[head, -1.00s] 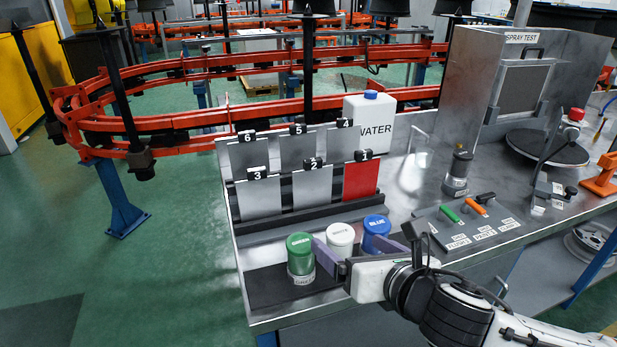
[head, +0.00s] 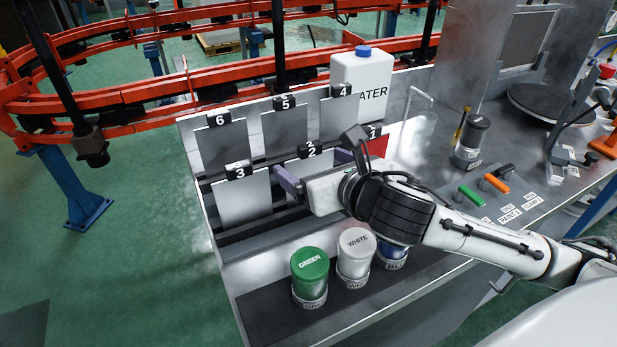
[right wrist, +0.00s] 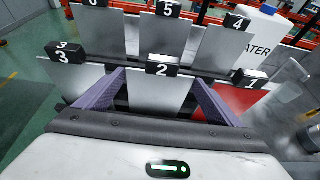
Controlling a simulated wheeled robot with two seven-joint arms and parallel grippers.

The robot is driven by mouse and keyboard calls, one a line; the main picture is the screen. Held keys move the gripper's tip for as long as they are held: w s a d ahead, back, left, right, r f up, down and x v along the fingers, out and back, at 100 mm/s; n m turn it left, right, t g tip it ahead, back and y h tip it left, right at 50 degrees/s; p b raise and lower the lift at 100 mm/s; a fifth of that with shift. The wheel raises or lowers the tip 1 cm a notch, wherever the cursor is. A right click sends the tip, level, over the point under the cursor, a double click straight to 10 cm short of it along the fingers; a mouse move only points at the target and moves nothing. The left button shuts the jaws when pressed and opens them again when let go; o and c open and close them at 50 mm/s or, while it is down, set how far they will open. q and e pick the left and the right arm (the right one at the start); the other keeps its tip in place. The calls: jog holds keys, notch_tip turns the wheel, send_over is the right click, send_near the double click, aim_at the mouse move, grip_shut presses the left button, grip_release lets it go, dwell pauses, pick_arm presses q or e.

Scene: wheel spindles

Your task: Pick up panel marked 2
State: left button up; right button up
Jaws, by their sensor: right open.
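The panel marked 2 is a grey sheet under a black clip numbered 2; in the head view its upper part (head: 305,165) shows behind my right gripper. In the right wrist view the panel (right wrist: 160,92) stands between the two purple fingers, its clip (right wrist: 162,69) near the top. My right gripper (head: 316,172) is open, with one finger toward each side of the panel; it also shows in the right wrist view (right wrist: 160,95). I cannot tell whether the fingers touch it. The panel's lower part is hidden in the head view. My left gripper is not in view.
Panel 3 (head: 243,200) stands left and red panel 1 (head: 378,147) right. Panels 4, 5 and 6 form the row behind. Green (head: 310,270), white (head: 356,252) and partly hidden blue cups stand in front. A water jug (head: 350,75) stands behind.

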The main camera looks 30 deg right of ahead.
jog(key=x, duration=0.5)
jog(key=shift+w+a+f, duration=0.1)
jog(key=shift+w+f, duration=0.15)
jog(key=shift+f, duration=0.1)
jog(key=shift+c, duration=0.5)
jog(key=shift+r, duration=0.1)
jog(key=c, duration=0.8)
